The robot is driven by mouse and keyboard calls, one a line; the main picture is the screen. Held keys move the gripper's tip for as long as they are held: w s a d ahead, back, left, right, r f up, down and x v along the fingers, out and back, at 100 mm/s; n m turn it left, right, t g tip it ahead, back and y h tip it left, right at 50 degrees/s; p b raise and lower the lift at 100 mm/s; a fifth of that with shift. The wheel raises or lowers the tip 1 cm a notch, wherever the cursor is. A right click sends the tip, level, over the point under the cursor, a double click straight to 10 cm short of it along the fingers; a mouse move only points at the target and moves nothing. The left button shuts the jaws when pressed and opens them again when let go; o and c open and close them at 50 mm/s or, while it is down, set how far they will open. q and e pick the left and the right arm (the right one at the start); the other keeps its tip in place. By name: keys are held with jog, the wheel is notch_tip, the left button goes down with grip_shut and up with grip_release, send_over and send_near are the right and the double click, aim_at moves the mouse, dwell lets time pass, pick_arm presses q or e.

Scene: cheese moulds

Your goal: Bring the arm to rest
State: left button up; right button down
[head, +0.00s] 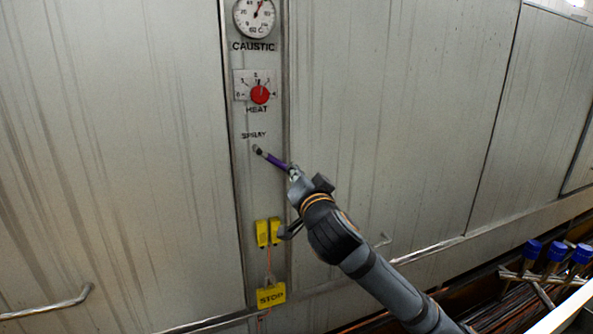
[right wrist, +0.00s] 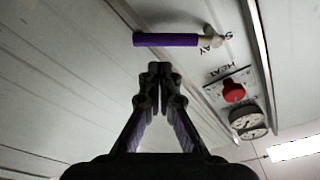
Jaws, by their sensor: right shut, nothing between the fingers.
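My right arm comes in from the lower right in the head view. Its gripper (head: 294,172) points up and left at the panel. In the right wrist view the gripper's (right wrist: 159,72) fingers are drawn together with nothing between them. A purple-handled lever (head: 275,160) sticks out under the SPRAY label. In the right wrist view the lever (right wrist: 166,40) lies just beyond the fingertips, with a small gap in the picture. In the head view the gripper overlaps the lever's near end. My left gripper is not in view.
A red HEAT knob (head: 260,94) and a CAUSTIC dial (head: 254,17) sit above on the panel. Blue-topped fittings (head: 556,251) stand at the lower right. A metal rail (head: 430,248) runs along the wall.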

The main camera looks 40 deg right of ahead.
jog(key=shift+v, duration=1.05)
